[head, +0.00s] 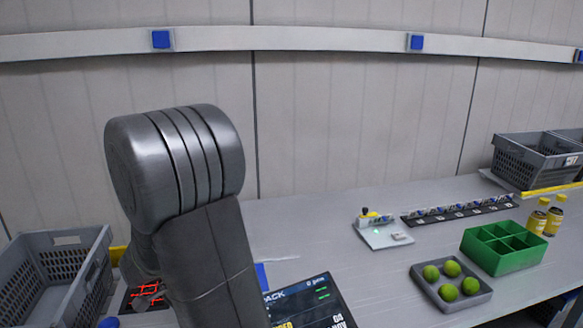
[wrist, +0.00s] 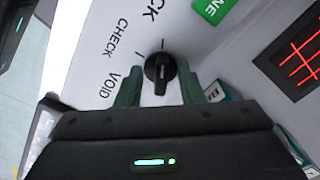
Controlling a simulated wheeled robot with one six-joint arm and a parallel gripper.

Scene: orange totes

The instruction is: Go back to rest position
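In the wrist view my gripper (wrist: 161,90) has its two green fingers spread apart with nothing clamped between them. A black rotary knob (wrist: 160,70) on a pale panel (wrist: 95,45) shows between and just beyond the fingertips. I cannot tell whether a finger touches it. The panel carries the words CHECK and VOID and part of a green label (wrist: 214,8). In the head view my arm rises in the left foreground; my gripper is hidden there.
A grey crate (head: 98,285) stands at left, another (head: 497,158) at far right. The bench (head: 300,215) holds a dark screen (head: 318,305), a green divided box (head: 476,260), a grey tray (head: 427,291) of green balls and yellow bottles (head: 537,219). A red-grid panel (wrist: 300,55) lies beside the knob.

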